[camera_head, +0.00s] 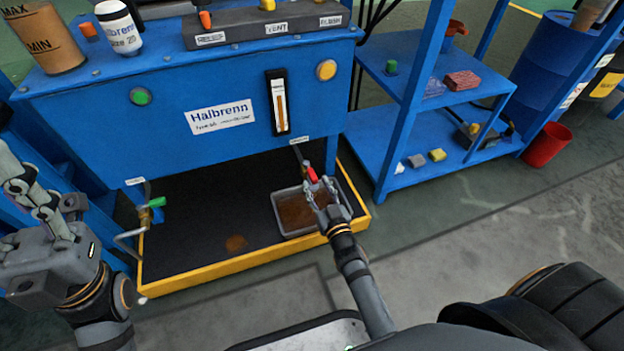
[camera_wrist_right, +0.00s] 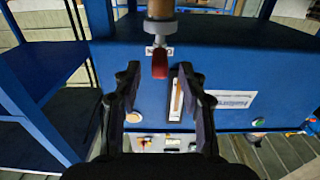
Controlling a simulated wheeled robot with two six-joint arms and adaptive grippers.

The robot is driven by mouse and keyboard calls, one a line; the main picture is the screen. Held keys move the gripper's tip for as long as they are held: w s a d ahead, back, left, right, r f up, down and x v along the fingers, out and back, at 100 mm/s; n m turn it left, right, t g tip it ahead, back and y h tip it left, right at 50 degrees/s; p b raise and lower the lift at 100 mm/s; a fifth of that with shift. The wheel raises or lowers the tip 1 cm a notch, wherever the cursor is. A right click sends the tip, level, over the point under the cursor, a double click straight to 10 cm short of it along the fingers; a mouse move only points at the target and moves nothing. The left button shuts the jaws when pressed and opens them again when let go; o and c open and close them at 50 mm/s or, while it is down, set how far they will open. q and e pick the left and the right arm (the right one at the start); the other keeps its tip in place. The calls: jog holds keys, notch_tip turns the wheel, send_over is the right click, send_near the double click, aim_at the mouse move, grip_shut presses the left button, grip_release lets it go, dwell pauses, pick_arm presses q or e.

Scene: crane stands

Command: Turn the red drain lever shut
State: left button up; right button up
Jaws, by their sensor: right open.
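The red drain lever (camera_head: 312,174) is under the right part of the blue Halbrenn tank (camera_head: 165,125). My right gripper (camera_head: 322,188) is open at the lever. In the wrist view its two fingers (camera_wrist_right: 161,75) stand on either side of the lever's line, with gaps on both sides. I cannot tell how deep the lever is between them. My left gripper (camera_head: 28,190) is at the left edge, away from the lever; its fingertips are unclear.
A grey pan (camera_head: 283,222) with brown liquid stands in the yellow-rimmed black tray (camera_head: 190,280) below the right gripper. A green-handled valve (camera_head: 156,202) is at the left. A blue shelf (camera_head: 420,165) stands right of the tank.

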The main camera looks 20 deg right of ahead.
aim_at(310, 172)
jog(key=w, duration=0.4)
jog(key=shift+w+b, duration=0.3)
jog(key=shift+b, duration=0.05)
grip_shut()
